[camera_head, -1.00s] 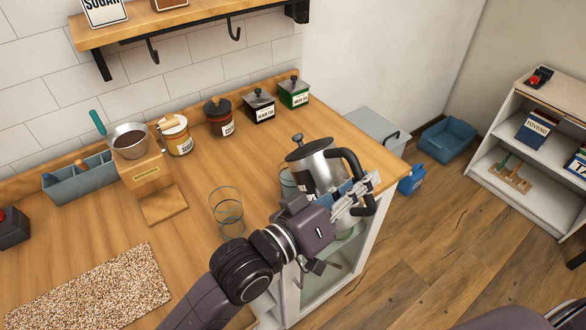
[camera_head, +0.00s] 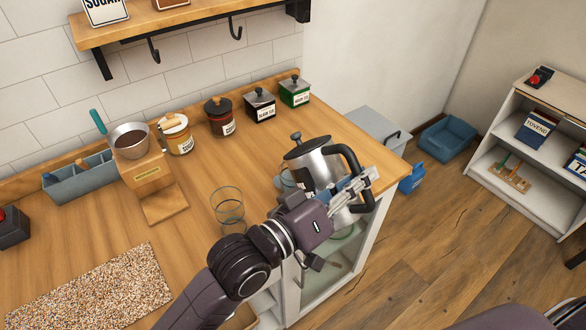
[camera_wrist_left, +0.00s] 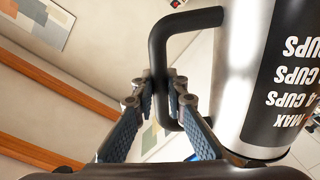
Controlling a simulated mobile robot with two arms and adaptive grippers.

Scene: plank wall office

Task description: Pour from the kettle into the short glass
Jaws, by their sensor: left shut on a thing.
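The kettle (camera_head: 314,164) is silver with a black lid knob and a black handle, near the counter's right end. My left gripper (camera_head: 356,188) is shut on the kettle's handle; in the left wrist view the fingers (camera_wrist_left: 160,98) close around the black handle (camera_wrist_left: 188,22). The kettle looks upright or nearly so; its base is hidden by my left arm. A clear glass (camera_head: 229,206) stands on the counter left of the kettle, its lower part behind my arm. Another clear glass (camera_head: 284,181) is mostly hidden by the kettle; I cannot tell its height. My right gripper is not in view.
Several canisters (camera_head: 220,116) line the wall, beside a wooden stand with a metal cup (camera_head: 130,140). A grey caddy (camera_head: 85,179) and a speckled mat (camera_head: 90,290) lie left. A wall shelf (camera_head: 185,18) hangs above. The counter (camera_head: 240,165) is clear between canisters and glasses.

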